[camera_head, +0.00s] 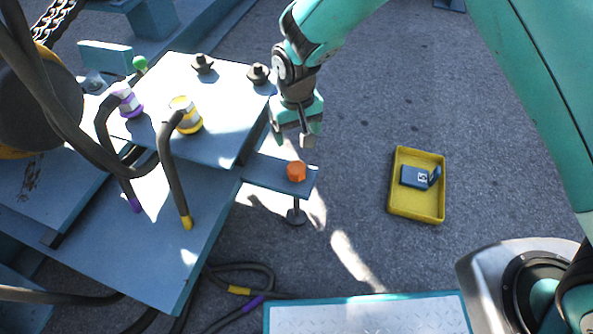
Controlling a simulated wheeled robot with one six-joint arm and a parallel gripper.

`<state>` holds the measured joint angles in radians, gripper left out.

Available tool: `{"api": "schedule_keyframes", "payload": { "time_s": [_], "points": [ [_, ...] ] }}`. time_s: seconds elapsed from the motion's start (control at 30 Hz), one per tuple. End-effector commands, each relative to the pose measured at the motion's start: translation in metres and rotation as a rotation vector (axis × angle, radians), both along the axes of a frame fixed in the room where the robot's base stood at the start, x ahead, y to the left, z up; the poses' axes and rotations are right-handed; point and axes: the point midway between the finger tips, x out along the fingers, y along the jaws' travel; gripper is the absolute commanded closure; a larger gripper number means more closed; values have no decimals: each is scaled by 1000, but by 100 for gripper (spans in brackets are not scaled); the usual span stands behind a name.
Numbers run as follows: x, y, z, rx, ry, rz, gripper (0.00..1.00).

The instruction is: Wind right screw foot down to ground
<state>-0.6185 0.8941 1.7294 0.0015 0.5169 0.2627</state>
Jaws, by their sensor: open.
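The right screw foot has an orange knob (297,171) on top of a blue bracket arm (262,172). Below the bracket hangs a short dark stem with a round foot pad (296,217). Whether the pad touches the ground cannot be told from this view. My gripper (306,140) is open and empty, pointing down just above and slightly behind the orange knob, apart from it.
A blue machine with a raised plate (205,100) stands at left, with hoses on purple and yellow couplings (186,115). A yellow tray (398,207) holding a dark blue padlock-like item (411,176) lies on the asphalt at right. A metal tread plate (365,318) is in front.

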Motion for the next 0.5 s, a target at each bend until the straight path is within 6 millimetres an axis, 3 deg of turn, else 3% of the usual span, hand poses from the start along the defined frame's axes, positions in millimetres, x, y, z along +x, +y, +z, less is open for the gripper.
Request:
{"api": "schedule_keyframes", "payload": {
  "time_s": [0.1, 0.5],
  "points": [
    [-1, -1, -32, -1, 4, 0, 21],
    [-1, -1, -121, 0, 3, 0, 21]
  ]
}}
